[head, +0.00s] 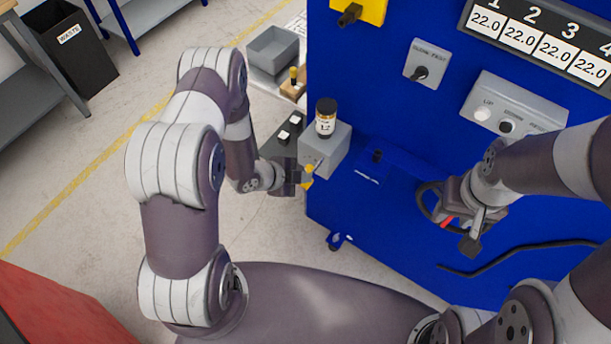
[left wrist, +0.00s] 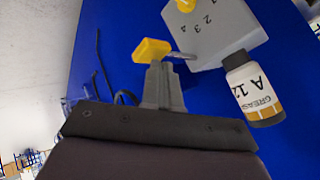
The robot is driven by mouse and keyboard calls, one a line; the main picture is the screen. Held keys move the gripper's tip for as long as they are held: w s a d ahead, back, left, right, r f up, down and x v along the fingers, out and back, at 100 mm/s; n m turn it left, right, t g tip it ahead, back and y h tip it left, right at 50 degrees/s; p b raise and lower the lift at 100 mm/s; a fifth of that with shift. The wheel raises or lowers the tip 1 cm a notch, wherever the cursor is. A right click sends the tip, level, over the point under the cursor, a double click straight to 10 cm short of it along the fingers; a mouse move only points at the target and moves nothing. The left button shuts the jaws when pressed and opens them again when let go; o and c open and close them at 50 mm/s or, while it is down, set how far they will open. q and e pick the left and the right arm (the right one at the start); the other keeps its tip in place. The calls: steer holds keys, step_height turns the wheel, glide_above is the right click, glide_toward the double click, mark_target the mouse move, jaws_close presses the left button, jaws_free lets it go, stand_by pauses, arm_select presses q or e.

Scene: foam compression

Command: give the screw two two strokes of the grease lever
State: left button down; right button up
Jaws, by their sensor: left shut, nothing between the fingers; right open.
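The grey grease box (head: 322,152) is fixed to the blue machine's left side. A dark-capped grease bottle (head: 326,118) stands on it; its label shows in the left wrist view (left wrist: 255,92). The lever's yellow handle (left wrist: 152,50) sits on a thin metal rod (left wrist: 182,56) from the box. My left gripper (head: 300,178) is shut and empty, its fingertips (left wrist: 160,68) right at the yellow handle; I cannot tell if they touch. A second yellow knob (left wrist: 186,5) is by the numbers 2, 3, 4, cut off by the frame. My right gripper (head: 468,230) is open before the machine's front.
The blue machine (head: 370,60) carries a display (head: 545,38) reading 22.0 under each number, a knob plate (head: 428,62) and a button box (head: 505,108). A black cable (head: 520,250) hangs near my right gripper. A grey bin (head: 272,50) stands behind left.

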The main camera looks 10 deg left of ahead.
arm_select(q)
steer(key=shift+r+p, duration=0.65)
steer(key=shift+r, duration=0.45)
step_height(320, 180, up, 5)
steer(key=p, duration=0.4)
stand_by(0.3)
